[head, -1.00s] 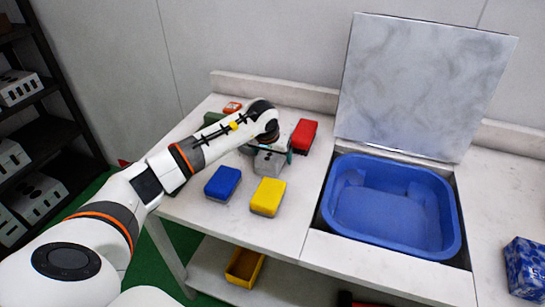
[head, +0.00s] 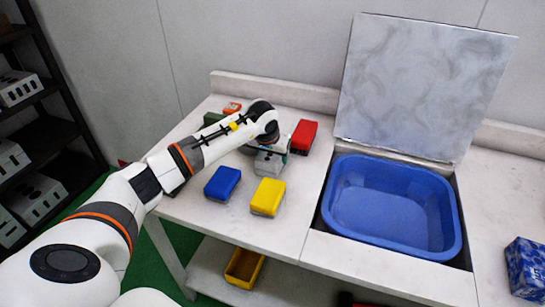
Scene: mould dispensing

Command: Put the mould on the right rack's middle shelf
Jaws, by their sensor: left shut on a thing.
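A grey mould (head: 268,163) is on the white table, among coloured boxes. My left gripper (head: 272,152) is over it and shut on it; the wrist hides much of the jaws and the mould's top. I cannot tell whether the mould still touches the table. The right rack is not clearly in view; a dark rack (head: 50,130) stands at the left edge with white blocks on its shelves. My right gripper is not in view.
A blue box (head: 222,182), a yellow box (head: 268,197) and a red box (head: 304,136) lie close around the gripper. A blue basin (head: 455,225) is sunk in the table at right, under a raised lid (head: 425,85). A yellow bin (head: 232,280) is below.

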